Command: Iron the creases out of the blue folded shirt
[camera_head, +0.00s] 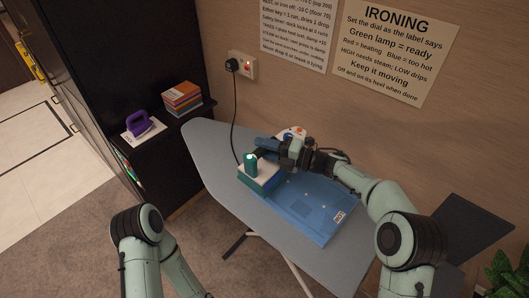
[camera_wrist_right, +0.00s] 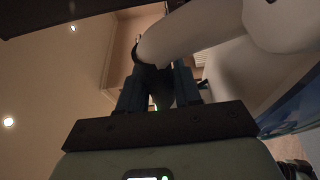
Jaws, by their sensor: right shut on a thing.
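The blue folded shirt (camera_head: 311,211) lies flat on the grey ironing board (camera_head: 208,150), with a small white label at its near right corner. My right gripper (camera_head: 268,147) is over the far left part of the board, beyond the shirt. A white iron-like body with orange and blue spots (camera_head: 292,133) shows partly behind it. In the right wrist view a smooth white body (camera_wrist_right: 190,35) with a dark handle sits between the fingers of my right gripper (camera_wrist_right: 158,88), which is shut on it. Its sole is hidden. My left gripper is out of view.
A cord hangs from the wall socket (camera_head: 243,66).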

